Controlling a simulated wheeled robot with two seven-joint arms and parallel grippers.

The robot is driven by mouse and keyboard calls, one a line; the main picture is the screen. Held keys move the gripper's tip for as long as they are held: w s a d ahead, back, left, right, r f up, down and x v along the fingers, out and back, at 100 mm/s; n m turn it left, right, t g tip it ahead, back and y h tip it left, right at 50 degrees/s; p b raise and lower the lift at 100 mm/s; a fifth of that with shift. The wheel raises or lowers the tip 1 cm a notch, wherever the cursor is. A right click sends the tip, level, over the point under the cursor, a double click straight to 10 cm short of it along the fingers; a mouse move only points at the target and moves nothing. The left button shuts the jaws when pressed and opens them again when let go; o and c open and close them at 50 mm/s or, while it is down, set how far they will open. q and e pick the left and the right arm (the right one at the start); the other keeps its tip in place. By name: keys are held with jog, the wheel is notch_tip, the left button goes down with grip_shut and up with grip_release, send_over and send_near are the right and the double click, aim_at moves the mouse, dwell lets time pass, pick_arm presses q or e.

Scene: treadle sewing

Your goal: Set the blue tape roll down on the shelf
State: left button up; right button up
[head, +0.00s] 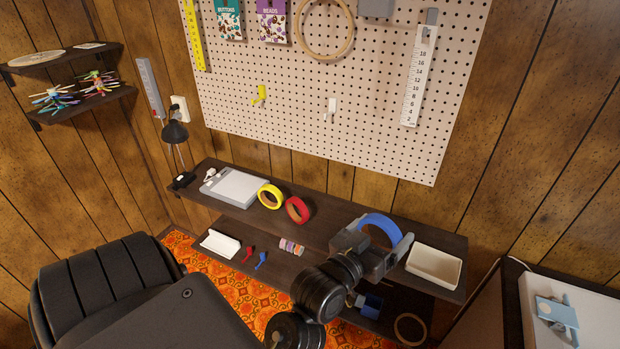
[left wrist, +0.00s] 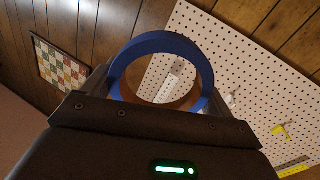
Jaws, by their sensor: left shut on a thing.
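The blue tape roll (head: 381,222) is between the fingers of my left gripper (head: 379,240), which is shut on it. In the head view it is over the right part of the dark wooden shelf (head: 335,213), and the gripper hides its lower part. I cannot tell whether it touches the shelf. In the left wrist view the blue roll (left wrist: 118,80) stands up as a ring with a brown inner side. A yellow tape roll (head: 263,199) and a red tape roll (head: 291,212) are on the shelf to the left. My right gripper is not in view.
A white tray (head: 414,269) sits right of the gripper. A pegboard (head: 300,110) rises behind. Between the red roll and my gripper the shelf is bare. A lower shelf holds small items.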

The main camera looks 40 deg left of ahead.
pick_arm(q)
jog(key=w+a+f+n+y, duration=0.1)
jog(key=w+a+f+y, duration=0.1)
jog(key=w+a+f, duration=0.35)
jog(key=w+a+f+n+g+y, duration=0.1)
jog(key=w+a+f+n+y, duration=0.15)
jog(key=a+f, duration=0.55)
jog(key=w+a+f+y, duration=0.1)
jog(key=w+a+f, duration=0.25)
jog(key=a, duration=0.65)
jog(key=f+b, duration=0.4)
jog(key=b, duration=0.1)
jog(key=shift+w+f, duration=0.35)
jog(key=shift+w, duration=0.05)
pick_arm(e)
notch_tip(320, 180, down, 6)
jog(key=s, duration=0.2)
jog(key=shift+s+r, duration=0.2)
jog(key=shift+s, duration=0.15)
pick_arm(q)
jog(key=shift+f+b, duration=0.3)
jog(key=shift+b, duration=0.05)
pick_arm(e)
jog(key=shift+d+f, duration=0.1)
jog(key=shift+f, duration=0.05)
pick_arm(q)
jog(key=o, duration=0.8)
